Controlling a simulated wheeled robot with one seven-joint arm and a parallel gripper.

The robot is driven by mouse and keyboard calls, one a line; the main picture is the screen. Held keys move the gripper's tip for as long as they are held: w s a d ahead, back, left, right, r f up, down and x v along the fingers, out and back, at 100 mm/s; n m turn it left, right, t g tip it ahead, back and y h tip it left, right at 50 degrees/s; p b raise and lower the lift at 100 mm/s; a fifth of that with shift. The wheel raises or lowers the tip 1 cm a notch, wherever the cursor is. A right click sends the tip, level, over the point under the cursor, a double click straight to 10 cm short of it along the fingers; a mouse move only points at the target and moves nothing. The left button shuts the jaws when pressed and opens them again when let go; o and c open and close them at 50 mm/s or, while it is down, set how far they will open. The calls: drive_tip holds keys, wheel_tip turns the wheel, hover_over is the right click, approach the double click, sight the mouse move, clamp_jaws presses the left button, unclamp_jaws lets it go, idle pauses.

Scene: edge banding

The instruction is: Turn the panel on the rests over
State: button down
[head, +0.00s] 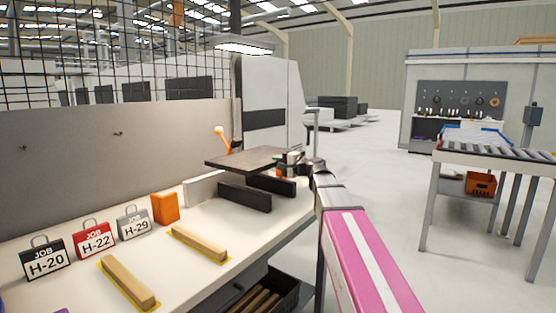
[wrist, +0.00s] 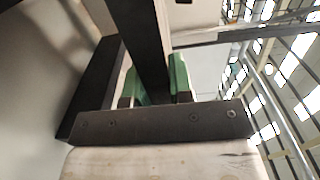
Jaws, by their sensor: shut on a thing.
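A dark brown flat panel (head: 243,159) is held roughly level at the far end of the bench, above dark upright blocks (head: 244,197). A gap shows under its near edge; whether it touches anything at the back is hidden. My gripper (head: 284,168) is shut on the panel's right side. In the wrist view the panel shows edge-on as a dark strip (wrist: 146,45) between the green fingers of my gripper (wrist: 156,88). Two wooden rests (head: 200,244) (head: 129,281) lie bare on yellow-marked patches nearer on the bench.
Job tags (head: 95,239) and an orange block (head: 165,208) stand along the back of the bench (head: 185,278). A grey wall (head: 110,150) rises behind them. A white machine (head: 270,105) stands beyond the panel. A roller table (head: 490,160) is at right, with clear floor between.

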drive_tip(key=shift+f, duration=4.8)
drive_tip(key=c, duration=0.9)
unclamp_jaws()
drive_tip(key=shift+s+f, duration=0.1)
drive_tip(key=v, duration=0.7)
